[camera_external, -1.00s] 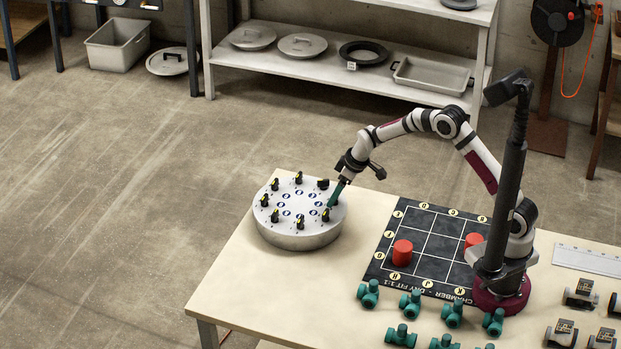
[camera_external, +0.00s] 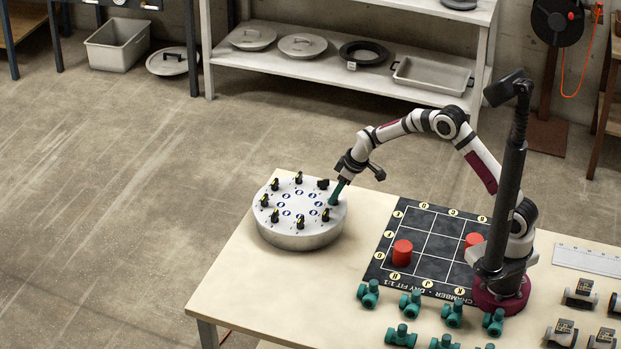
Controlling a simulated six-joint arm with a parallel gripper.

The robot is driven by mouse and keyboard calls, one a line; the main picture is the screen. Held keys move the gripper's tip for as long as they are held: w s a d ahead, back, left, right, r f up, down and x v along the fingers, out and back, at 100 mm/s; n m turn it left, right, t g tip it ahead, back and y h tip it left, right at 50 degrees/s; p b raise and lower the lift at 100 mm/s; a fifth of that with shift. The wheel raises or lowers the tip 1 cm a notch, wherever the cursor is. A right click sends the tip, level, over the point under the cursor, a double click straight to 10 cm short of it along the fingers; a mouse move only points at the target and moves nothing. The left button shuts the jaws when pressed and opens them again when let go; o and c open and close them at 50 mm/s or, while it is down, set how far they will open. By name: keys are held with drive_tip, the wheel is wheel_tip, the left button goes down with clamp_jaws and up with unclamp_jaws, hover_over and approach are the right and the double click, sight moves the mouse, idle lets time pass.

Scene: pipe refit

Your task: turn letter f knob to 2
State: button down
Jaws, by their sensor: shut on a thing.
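A round silver drum (camera_external: 300,238) stands at the table's left end. Several black knobs with yellow marks ring its top, each by a blue and white round label; the letters and numbers are too small to read. My gripper (camera_external: 334,201) reaches down at the drum's right edge, its green fingers shut on a knob there. The fingers hide that knob and its setting. A neighbouring knob (camera_external: 323,184) sits just behind and left of the fingers, and another knob (camera_external: 325,215) sits just in front.
A black gridded mat (camera_external: 430,247) lies right of the drum, with a red cylinder (camera_external: 402,253) and a second red cylinder (camera_external: 474,241) on it. Several green pipe fittings (camera_external: 410,303) stand along the front. Bare table lies between drum and mat.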

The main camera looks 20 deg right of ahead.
drive_tip(key=m+h, duration=0.1)
drive_tip(key=m, duration=0.1)
drive_tip(key=m+t+h, duration=0.1)
drive_tip(key=m, duration=0.2)
drive_tip(key=shift+s+a, duration=0.1)
drive_tip(key=shift+a, duration=0.05)
drive_tip(key=m+h, duration=0.1)
drive_tip(key=m, duration=0.2)
drive_tip(key=m+h, duration=0.1)
drive_tip(key=m, duration=0.2)
drive_tip(key=shift+a, duration=0.1)
drive_tip(key=m+h, duration=0.1)
drive_tip(key=m, duration=0.1)
drive_tip(key=m+g+h, duration=0.1)
drive_tip(key=m, duration=0.2)
drive_tip(key=shift+a, duration=0.15)
drive_tip(key=m, duration=0.2)
drive_tip(key=m+g+h, duration=0.1)
drive_tip(key=m, duration=0.2)
drive_tip(key=shift+a+m+g, duration=0.1)
drive_tip(key=shift+m+g, duration=0.2)
drive_tip(key=shift+f, duration=0.1)
drive_tip(key=shift+c, duration=2)
unclamp_jaws()
